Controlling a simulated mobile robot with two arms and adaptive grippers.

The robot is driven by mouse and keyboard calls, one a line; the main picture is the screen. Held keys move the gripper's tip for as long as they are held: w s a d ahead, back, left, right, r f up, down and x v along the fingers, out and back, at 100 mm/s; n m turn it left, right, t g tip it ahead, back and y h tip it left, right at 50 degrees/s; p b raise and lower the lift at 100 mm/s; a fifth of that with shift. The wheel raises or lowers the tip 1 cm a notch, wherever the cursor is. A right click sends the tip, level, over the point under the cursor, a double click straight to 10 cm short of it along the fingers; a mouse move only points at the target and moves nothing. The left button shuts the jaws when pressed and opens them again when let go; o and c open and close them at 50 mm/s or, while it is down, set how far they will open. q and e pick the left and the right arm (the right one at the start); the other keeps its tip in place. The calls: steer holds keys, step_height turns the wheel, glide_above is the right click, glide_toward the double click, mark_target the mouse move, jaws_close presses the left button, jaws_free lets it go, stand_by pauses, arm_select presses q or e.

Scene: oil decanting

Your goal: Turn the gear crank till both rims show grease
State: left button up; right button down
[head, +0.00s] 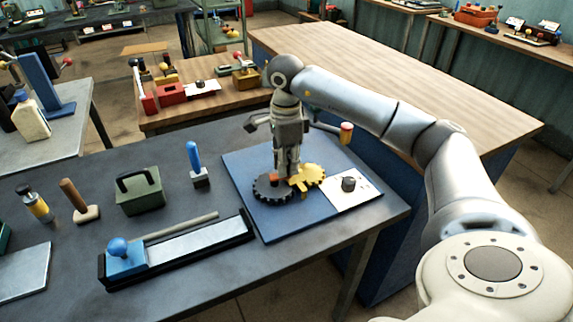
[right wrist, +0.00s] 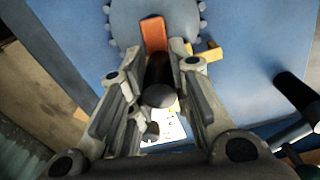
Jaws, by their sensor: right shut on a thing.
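A dark toothed gear (head: 267,190) and a yellow gear (head: 317,173) sit side by side on a blue board (head: 262,222) near the table's right end. My right gripper (head: 287,174) reaches down over the dark gear. In the right wrist view, an orange crank arm (right wrist: 154,33) lies over the gear (right wrist: 125,22), and the dark crank knob (right wrist: 160,82) is between my fingers. My right gripper is shut on this knob. The gripper hides part of the dark gear and crank in the head view. Grease on the rims cannot be made out. My left gripper is not in view.
A white plate (head: 366,192) with a black knob (head: 348,184) lies on the board's right. A long dark tray with a blue-knobbed block (head: 125,258), a green box (head: 139,194) and a blue-handled tool (head: 194,160) stand to the left. The table edge is close at the right.

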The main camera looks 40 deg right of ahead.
steer(key=shift+w+d+r+n, duration=0.1)
steer(key=shift+w+r+n, duration=0.2)
steer(key=shift+n, duration=0.5)
steer(key=shift+w+f, duration=0.1)
steer(key=c, duration=1.3)
jaws_free()
steer(key=shift+f, duration=0.15)
step_height(320, 180, up, 12)
